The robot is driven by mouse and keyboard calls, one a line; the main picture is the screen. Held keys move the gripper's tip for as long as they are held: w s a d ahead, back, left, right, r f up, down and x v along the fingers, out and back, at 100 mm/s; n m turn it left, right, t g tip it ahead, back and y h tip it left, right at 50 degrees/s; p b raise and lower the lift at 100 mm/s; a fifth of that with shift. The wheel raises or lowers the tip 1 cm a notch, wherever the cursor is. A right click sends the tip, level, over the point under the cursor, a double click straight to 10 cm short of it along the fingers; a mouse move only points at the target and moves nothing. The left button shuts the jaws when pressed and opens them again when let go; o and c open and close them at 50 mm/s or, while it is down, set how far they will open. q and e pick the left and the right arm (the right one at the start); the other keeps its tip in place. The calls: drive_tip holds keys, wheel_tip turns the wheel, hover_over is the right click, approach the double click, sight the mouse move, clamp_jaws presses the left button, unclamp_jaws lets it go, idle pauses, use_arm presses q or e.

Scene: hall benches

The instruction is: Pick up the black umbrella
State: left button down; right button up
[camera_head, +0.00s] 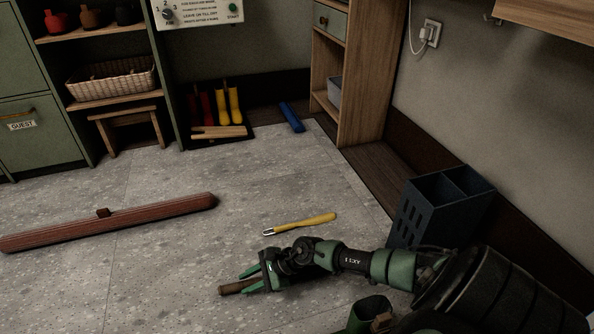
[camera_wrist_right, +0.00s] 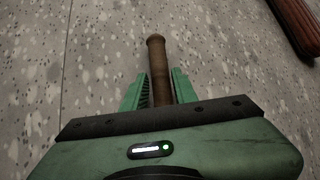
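My right gripper (camera_head: 248,278) is low over the grey floor in the head view. Its green fingers are closed in on a brown rounded rod, like a wooden handle (camera_head: 231,289). In the right wrist view the handle (camera_wrist_right: 157,62) lies between the fingers (camera_wrist_right: 160,88), with its knobbed end sticking out ahead. No black umbrella cloth shows; whatever the handle joins is hidden behind the gripper. I cannot tell whether the handle touches the floor. My left gripper is not in view.
A yellow stick with a silvery end (camera_head: 305,224) lies beyond my right arm. A long dark red bar (camera_head: 130,221) lies at left. A dark slotted two-part bin (camera_head: 425,210) stands at right.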

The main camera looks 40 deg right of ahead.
drive_tip(key=shift+b+x, duration=0.3)
drive_tip(key=shift+x, duration=0.65)
clamp_jaws()
drive_tip(key=shift+d, duration=0.1)
idle(0.5)
